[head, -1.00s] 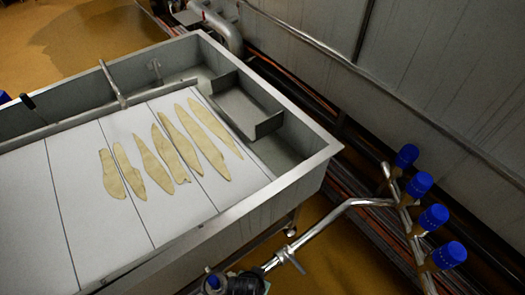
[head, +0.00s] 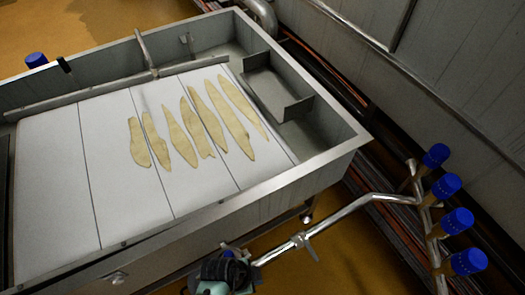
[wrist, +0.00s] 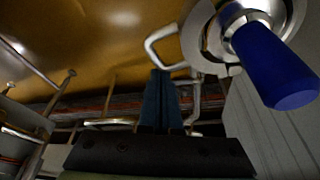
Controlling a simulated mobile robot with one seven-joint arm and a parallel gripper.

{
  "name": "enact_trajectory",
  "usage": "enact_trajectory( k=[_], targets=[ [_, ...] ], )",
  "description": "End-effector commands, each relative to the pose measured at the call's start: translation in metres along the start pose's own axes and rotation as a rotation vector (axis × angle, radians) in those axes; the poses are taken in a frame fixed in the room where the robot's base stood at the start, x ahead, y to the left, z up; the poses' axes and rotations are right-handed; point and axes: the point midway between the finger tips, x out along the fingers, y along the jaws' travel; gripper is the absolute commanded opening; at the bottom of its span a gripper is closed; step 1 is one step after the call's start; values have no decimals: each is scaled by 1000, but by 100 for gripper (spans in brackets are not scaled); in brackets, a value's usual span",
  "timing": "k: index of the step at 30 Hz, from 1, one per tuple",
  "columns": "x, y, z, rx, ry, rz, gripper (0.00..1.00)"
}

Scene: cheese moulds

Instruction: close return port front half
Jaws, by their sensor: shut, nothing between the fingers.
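A steel pipe (head: 345,212) with a small lever (head: 308,246) runs to a fitting with a blue cap (head: 228,254) beside the vat's front wall. I cannot tell which part is the return port's front half. In the wrist view, a large blue knob (wrist: 270,62) on a round metal fitting stands at upper right, with a bent metal handle (wrist: 160,45) to its left. My gripper (wrist: 160,74) is shut and empty, below and left of the knob and apart from it. In the head view, my dark gripper partly covers the pipe fitting at bottom centre; contact there is unclear.
The steel vat (head: 285,186) fills the left and centre, with several pale flat pieces (head: 198,125) on its white bed. Several blue-capped valves (head: 446,186) stand at right before a grey wall (head: 420,80).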

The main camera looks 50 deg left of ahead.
Motion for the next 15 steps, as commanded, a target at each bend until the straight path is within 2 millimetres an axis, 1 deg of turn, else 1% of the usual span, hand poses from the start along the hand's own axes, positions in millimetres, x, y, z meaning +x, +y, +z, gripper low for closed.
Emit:
enact_trajectory(
  k=[4,15],
  targets=[
    [-2,1,8,-3,-3,0,0],
    [-6,1,16,-3,-1,-2,0]
  ],
)
